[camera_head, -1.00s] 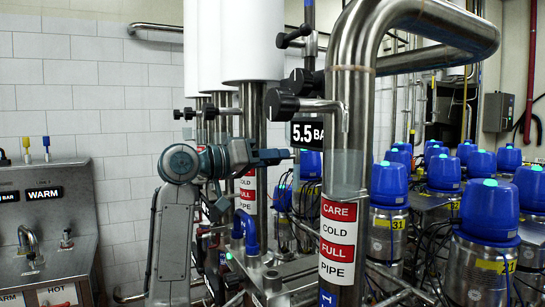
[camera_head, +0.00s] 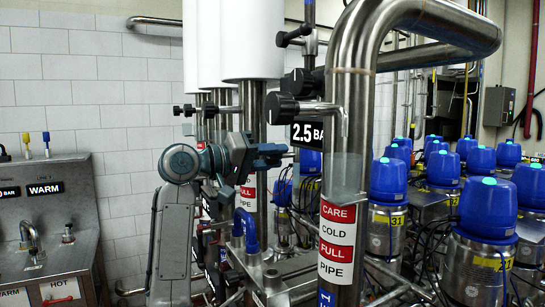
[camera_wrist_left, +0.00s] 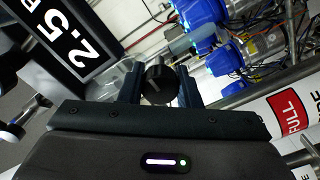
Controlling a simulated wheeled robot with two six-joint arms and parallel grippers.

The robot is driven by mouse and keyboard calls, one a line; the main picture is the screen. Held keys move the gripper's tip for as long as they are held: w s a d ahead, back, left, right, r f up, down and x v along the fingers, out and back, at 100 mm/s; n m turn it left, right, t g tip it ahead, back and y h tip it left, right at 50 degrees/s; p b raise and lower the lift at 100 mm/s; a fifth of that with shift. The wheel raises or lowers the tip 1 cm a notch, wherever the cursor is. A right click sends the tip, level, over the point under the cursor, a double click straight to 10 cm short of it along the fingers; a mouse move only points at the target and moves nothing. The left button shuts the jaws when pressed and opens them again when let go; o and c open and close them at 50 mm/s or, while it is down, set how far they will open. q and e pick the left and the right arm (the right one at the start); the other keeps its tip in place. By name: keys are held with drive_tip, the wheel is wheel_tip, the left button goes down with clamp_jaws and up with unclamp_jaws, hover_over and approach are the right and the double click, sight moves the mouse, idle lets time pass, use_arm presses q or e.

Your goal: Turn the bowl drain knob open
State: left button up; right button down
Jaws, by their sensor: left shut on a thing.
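My left gripper (camera_head: 280,155) reaches in from the left in the head view, below the black pressure display (camera_head: 307,134). In the left wrist view a round black knob (camera_wrist_left: 158,86) with a pale pointer line sits between its two fingers, and the gripper is shut on it. In the head view the knob cannot be made out at the fingertips. No label naming it as the bowl drain knob is readable. The display reads 2.5 BAR and also shows in the left wrist view (camera_wrist_left: 72,40). My right gripper is not in view.
A thick steel pipe (camera_head: 350,110) with red and white CARE COLD FULL PIPE labels stands just right of the gripper. Several blue-capped steel valves (camera_head: 486,208) fill the right. A steel sink panel (camera_head: 50,225) stands left. Black handles (camera_head: 281,107) stick out above the gripper.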

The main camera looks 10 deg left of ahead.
use_arm(q)
drive_tip(key=o, duration=1)
drive_tip(key=shift+a, duration=0.1)
drive_tip(key=shift+s+a+f+b, duration=0.1)
drive_tip(key=shift+s+a+b, duration=0.1)
drive_tip(key=shift+a+b, duration=0.1)
drive_tip(key=b+v, duration=0.4)
drive_tip(key=v, duration=0.6)
drive_tip(key=shift+s, duration=0.15)
